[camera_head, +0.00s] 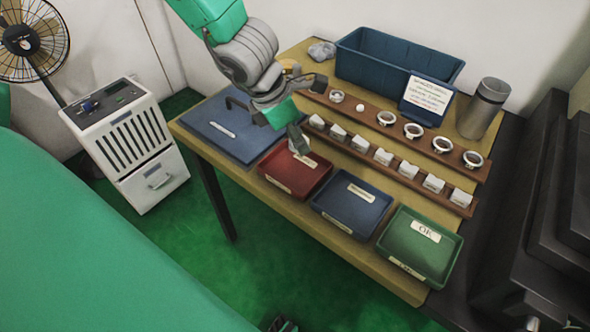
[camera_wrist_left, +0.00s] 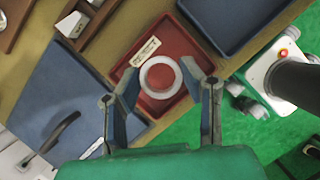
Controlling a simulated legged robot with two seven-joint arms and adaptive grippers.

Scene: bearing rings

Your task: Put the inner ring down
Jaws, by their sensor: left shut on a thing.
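My left gripper (camera_head: 298,143) is over the red tray (camera_head: 276,182) at the table's front edge, pointing down. In the left wrist view my left gripper (camera_wrist_left: 164,90) has its two fingers on either side of a pale inner ring (camera_wrist_left: 143,78). It is shut on the ring, which shows flat and face-on against the red tray (camera_wrist_left: 125,75). Whether the ring touches the tray floor cannot be told. In the head view the fingers mostly hide the ring. My right gripper is not in view.
A blue tray (camera_head: 335,222) and a green tray (camera_head: 405,262) labelled OK stand right of the red one. Behind are two wooden rails (camera_head: 400,177) with rings and pale blocks, a blue bin (camera_head: 375,70), a sign and a metal cylinder (camera_head: 484,105). A blue board (camera_head: 215,140) lies left.

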